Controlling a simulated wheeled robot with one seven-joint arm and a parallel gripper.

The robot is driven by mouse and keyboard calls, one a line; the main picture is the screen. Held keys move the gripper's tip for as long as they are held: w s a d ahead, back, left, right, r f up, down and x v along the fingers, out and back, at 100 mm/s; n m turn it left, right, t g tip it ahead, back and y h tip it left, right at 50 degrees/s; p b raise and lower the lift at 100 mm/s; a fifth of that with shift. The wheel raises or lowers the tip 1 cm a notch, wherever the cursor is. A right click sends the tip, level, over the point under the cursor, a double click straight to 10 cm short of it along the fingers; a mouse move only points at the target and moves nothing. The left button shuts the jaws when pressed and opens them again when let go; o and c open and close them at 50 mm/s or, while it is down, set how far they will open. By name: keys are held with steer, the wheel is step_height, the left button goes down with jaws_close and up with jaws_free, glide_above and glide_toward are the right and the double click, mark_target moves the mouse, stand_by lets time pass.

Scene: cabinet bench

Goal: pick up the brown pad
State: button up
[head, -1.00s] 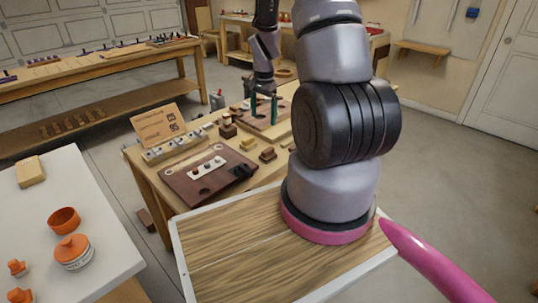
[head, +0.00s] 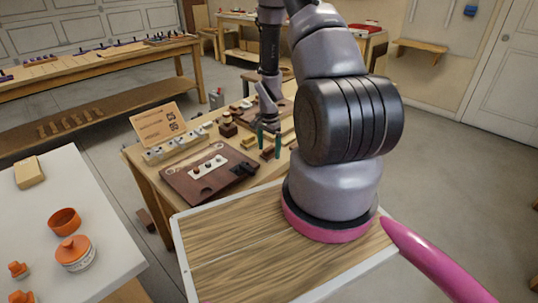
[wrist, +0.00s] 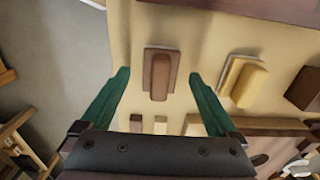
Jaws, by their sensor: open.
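The brown pad (wrist: 161,76) is a rounded brown block on a flatter base. It lies on the light wooden bench top. In the wrist view it is between my two green fingers, with a gap on each side. My gripper (wrist: 159,78) is open and empty, its fingers pointing at the pad. In the head view my gripper (head: 269,152) is above the bench, and its fingers partly cover the pad (head: 267,154).
A yellow block (wrist: 245,80) lies right of the pad in the wrist view, with a dark brown block (wrist: 305,88) beyond it. A dark brown board (head: 208,174) with a white strip lies on the bench. A white table (head: 105,215) holds orange items.

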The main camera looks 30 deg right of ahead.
mark_target(269, 148)
steer(key=shift+f, duration=0.7)
steer(key=c, duration=1.5)
steer(key=shift+o, duration=0.2)
step_height(269, 148, up, 10)
steer(key=shift+r, duration=0.1)
steer(key=o, duration=0.6)
jaws_close()
